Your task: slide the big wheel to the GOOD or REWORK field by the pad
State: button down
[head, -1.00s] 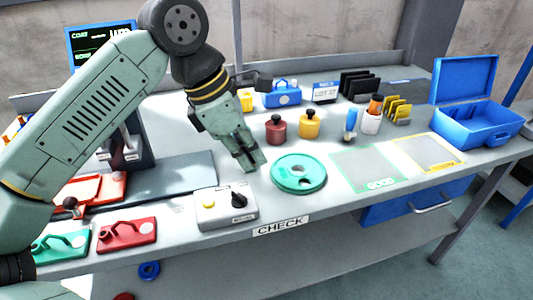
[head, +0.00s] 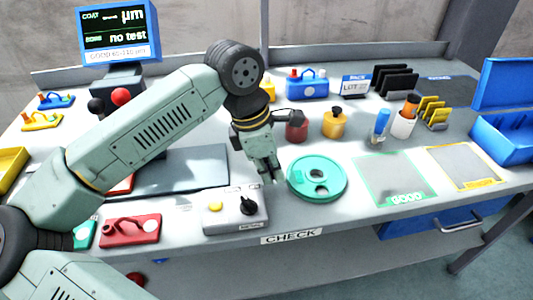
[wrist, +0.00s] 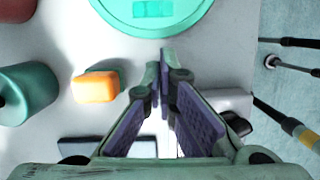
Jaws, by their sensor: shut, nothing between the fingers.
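The big wheel (head: 302,183) is a flat teal disc with a central hole, lying on the bench by the CHECK label. It also shows at the top of the wrist view (wrist: 112,12), cut by the edge, with a rectangular green patch on it. The GOOD field (head: 395,172) is a green outline to its right. The yellow-outlined field (head: 462,160) lies further right; its label is hard to read. My gripper (head: 273,178) is shut and empty, pointing down just left of the wheel. In the wrist view its fingertips (wrist: 160,72) appear apart from the wheel's rim.
A grey box (head: 232,215) with a yellow button and black knob stands left of the wheel. Red (head: 296,130) and yellow (head: 334,123) weights stand behind it. The screen (head: 118,32) reads "no test" and GOOD 60-140 µm. Both fields are empty.

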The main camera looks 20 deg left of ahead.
jog(key=shift+w+d+f, duration=0.1)
jog(key=shift+d+f, duration=0.05)
jog(key=shift+f, duration=0.35)
